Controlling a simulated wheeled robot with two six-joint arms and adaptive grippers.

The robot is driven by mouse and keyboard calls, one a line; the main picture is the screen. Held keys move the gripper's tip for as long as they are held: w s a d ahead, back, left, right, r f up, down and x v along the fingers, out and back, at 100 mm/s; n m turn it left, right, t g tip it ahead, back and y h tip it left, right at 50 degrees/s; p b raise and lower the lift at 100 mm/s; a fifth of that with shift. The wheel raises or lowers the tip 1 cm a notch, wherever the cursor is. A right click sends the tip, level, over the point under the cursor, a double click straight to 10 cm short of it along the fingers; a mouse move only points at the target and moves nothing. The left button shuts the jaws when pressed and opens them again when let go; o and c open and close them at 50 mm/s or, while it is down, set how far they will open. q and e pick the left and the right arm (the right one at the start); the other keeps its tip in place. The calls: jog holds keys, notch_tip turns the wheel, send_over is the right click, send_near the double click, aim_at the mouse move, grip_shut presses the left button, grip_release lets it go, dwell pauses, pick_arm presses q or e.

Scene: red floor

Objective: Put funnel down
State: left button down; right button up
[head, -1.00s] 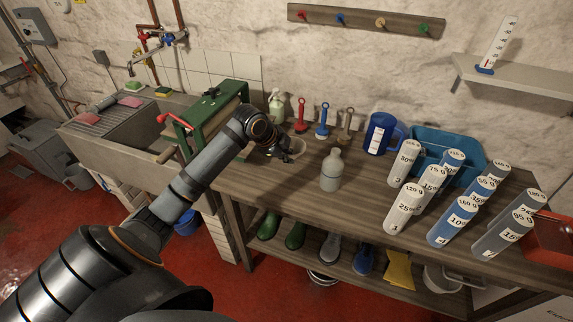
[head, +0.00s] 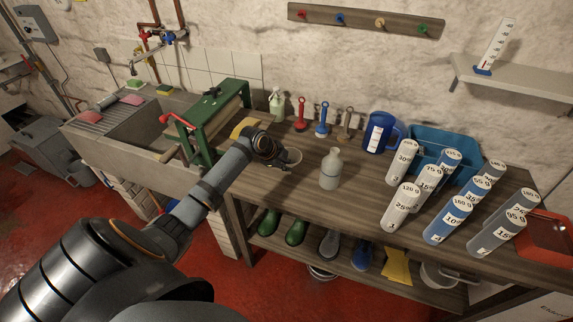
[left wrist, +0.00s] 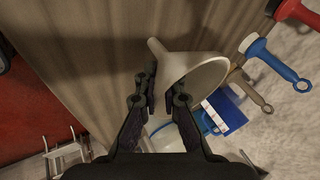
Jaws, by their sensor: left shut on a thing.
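The funnel (left wrist: 197,72) is pale beige, with its wide mouth to the right and its narrow spout to the upper left in the left wrist view. My left gripper (left wrist: 164,88) is shut on it, with the fingers at the side of the cone. I cannot tell whether the funnel touches the bench. My right gripper is in neither view.
Red, blue and brown-handled tools (head: 322,120) stand behind, and a blue jug (head: 380,133) and several labelled cylinders (head: 449,216) stand to the right. A green wringer (head: 214,120) is at the left by the sink (head: 130,140). The bench front below the bottle is clear.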

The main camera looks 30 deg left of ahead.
pick_arm(q)
jog(key=c, duration=1.5)
grip_release()
jog(key=shift+f, duration=0.1)
jog(key=shift+r, duration=0.25)
jog(key=shift+v, duration=5.9)
